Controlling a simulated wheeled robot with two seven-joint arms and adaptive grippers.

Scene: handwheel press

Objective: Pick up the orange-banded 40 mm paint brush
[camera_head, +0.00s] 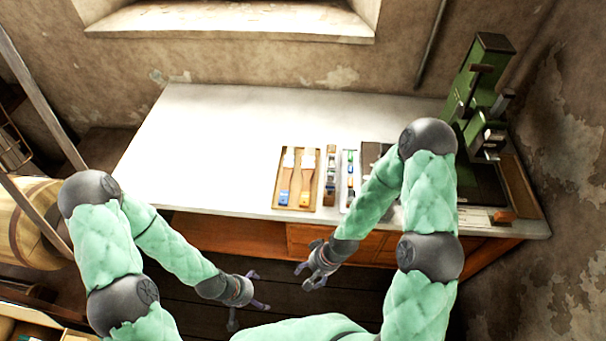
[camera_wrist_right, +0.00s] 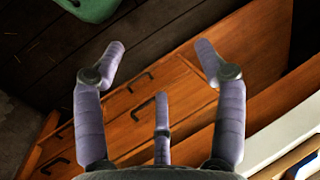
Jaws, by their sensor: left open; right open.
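The paint brush with the orange band (camera_head: 305,182) lies on the right side of a shallow wooden tray (camera_head: 296,203) on the bench, bristles toward the wall. A second brush with a blue band (camera_head: 285,182) lies left of it in the same tray. My right gripper (camera_head: 307,279) is open and empty, in front of the bench edge and below the tray in the head view. Its spread fingers also show in the right wrist view (camera_wrist_right: 162,72), with nothing between them. My left gripper (camera_head: 248,303) is open and empty, farther left and clear of the bench.
The white bench top (camera_head: 205,150) is clear left of the tray. Small trays of parts (camera_head: 330,176) stand right of it. A green press (camera_head: 487,90) stands at the right end. Wooden drawers (camera_wrist_right: 150,110) lie under the bench front. My right arm overhangs the bench's right part.

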